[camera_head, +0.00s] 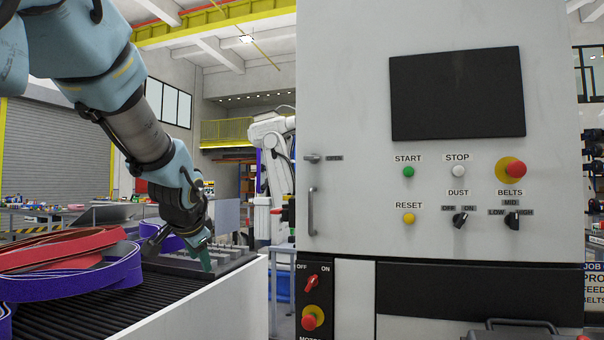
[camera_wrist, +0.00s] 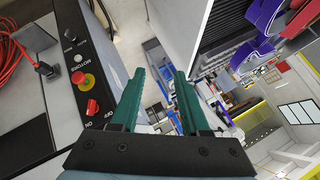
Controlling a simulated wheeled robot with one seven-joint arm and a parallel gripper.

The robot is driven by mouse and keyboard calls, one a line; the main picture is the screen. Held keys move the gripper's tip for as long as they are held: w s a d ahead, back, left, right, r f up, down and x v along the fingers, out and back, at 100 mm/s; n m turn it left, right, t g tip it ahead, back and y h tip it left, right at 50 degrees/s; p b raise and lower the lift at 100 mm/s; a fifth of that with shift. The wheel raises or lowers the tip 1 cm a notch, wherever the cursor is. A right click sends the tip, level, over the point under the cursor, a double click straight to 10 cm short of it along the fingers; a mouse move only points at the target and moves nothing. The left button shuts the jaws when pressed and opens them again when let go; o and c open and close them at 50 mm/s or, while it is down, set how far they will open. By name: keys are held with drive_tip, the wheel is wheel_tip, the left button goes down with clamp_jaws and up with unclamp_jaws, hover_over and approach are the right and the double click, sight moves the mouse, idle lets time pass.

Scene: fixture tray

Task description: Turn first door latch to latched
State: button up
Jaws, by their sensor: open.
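The door latch (camera_head: 312,158) is a small grey lever on the left edge of the pale cabinet door, above the vertical door handle (camera_head: 311,210). The lever lies roughly horizontal, with a small dark label at its right that is hard to read. My gripper (camera_head: 206,258) points down over the conveyor end, left of the door and below the latch, well apart from it. In the wrist view my gripper (camera_wrist: 160,78) shows two green fingers spread apart with nothing between them. The latch is not visible in the wrist view.
The cabinet door (camera_head: 350,110) carries a dark screen, buttons and knobs. A motor panel with a red switch (camera_head: 311,283) is below it and shows in the wrist view (camera_wrist: 93,107). Sanding belts (camera_head: 75,280) lie on the conveyor, beside a grey tray (camera_head: 238,263). A white robot arm (camera_head: 270,135) stands behind.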

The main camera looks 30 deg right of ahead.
drive_tip(key=w+d+r+m+t+h+b, duration=0.1)
drive_tip(key=d+r+m+t+h+b, duration=0.15)
drive_tip(key=d+r+m+b, duration=0.4)
drive_tip(key=m+t+h+b, duration=0.2)
drive_tip(key=m+h+b, duration=0.3)
drive_tip(key=m+h, duration=0.25)
approach(311, 158)
drive_tip(key=shift+y, duration=0.3)
drive_tip(key=p+x, duration=0.1)
drive_tip(key=x, duration=0.8)
drive_tip(key=shift+w+d+r+p, duration=0.1)
drive_tip(key=shift+d+r+p, duration=0.15)
drive_tip(key=shift+d+p, duration=0.15)
drive_tip(key=shift+a, duration=0.1)
clamp_jaws()
